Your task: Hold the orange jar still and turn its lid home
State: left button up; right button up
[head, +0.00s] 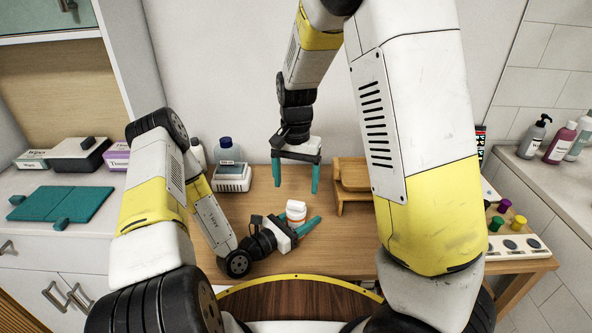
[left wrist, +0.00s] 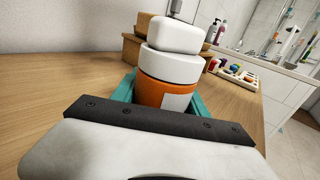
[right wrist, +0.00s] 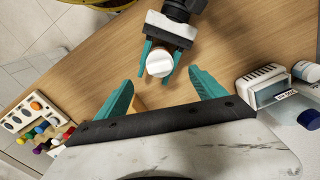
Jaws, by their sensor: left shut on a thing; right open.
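The orange jar (left wrist: 165,93) stands on the wooden tabletop with a pale label on its side. A white lid (left wrist: 174,36) sits on top of its white upper part; I cannot tell how far it is turned down. In the head view the jar (head: 296,219) is small and partly hidden. My left gripper (head: 296,219) lies low over the table, its teal fingers shut around the jar's body. My right gripper (head: 296,188) is open and empty, pointing down above and behind the jar. In the right wrist view the lid (right wrist: 159,65) shows beyond the right gripper's open fingers (right wrist: 160,82).
A wooden stand (head: 352,178) is right of the right gripper, at the wall. A white basket (head: 233,178) and bottles are at the back left. A white board with coloured pegs (head: 519,245) is at the right edge. The tabletop around the jar is mostly clear.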

aim_at(296, 202)
notch_tip(296, 202, down, 8)
jog(key=shift+r, duration=0.1)
dwell(0.4)
jog(key=c, duration=1.6)
jog(key=m, duration=0.4)
jog(key=shift+m, duration=0.3)
jog(key=shift+c, duration=0.4)
jog(key=o, duration=2.1)
jog(key=shift+r, duration=3.5)
